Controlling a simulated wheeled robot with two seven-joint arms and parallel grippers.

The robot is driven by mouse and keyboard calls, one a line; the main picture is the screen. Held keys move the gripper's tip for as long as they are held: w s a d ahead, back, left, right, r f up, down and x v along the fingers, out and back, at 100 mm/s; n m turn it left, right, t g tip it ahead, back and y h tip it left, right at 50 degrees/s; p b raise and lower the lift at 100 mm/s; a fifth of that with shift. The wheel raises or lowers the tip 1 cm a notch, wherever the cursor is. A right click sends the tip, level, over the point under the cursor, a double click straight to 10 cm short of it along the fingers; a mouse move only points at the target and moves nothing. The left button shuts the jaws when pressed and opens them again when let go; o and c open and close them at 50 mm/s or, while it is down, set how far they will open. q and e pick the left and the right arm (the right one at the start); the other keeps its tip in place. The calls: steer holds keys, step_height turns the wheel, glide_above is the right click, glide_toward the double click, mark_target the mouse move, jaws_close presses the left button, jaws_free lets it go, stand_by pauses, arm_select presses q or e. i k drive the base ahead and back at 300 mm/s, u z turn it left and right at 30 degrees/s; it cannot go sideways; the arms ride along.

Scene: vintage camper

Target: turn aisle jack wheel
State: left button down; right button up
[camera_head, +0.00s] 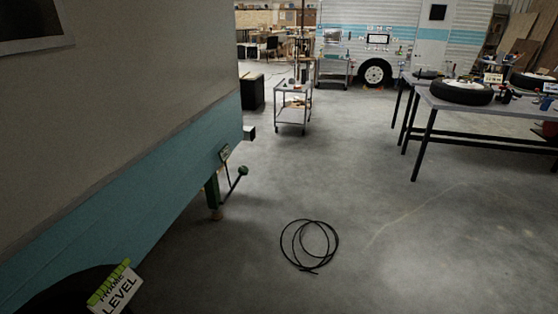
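A green jack post (212,191) stands under the lower edge of the cream and teal camper body on the left. A thin dark crank with a rounded end (243,171) sticks out to the right of the post. A small tag (224,153) sits on the camper's edge just above it. I cannot make out a full wheel on the jack; the part is small and dark. Neither of my grippers shows in the head view.
A coiled black cable (309,246) lies on the concrete floor right of the jack. A "LEVEL" sign (119,290) is by the dark wheel arch at lower left. A cart (293,108) stands behind; workbenches (471,104) stand at right. The middle floor is mostly clear.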

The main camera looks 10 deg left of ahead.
mark_target(243, 171)
steer(key=z, duration=0.65)
steer(key=k, duration=0.85)
steer(key=z, duration=0.65)
steer(key=i, duration=1.55)
steer(key=u, duration=0.8)
steer(key=i, duration=1.05)
steer(key=u, duration=1.85)
steer(key=i, duration=1.4)
steer(key=u, duration=0.65)
steer(key=i, duration=0.65)
steer(key=u, duration=0.45)
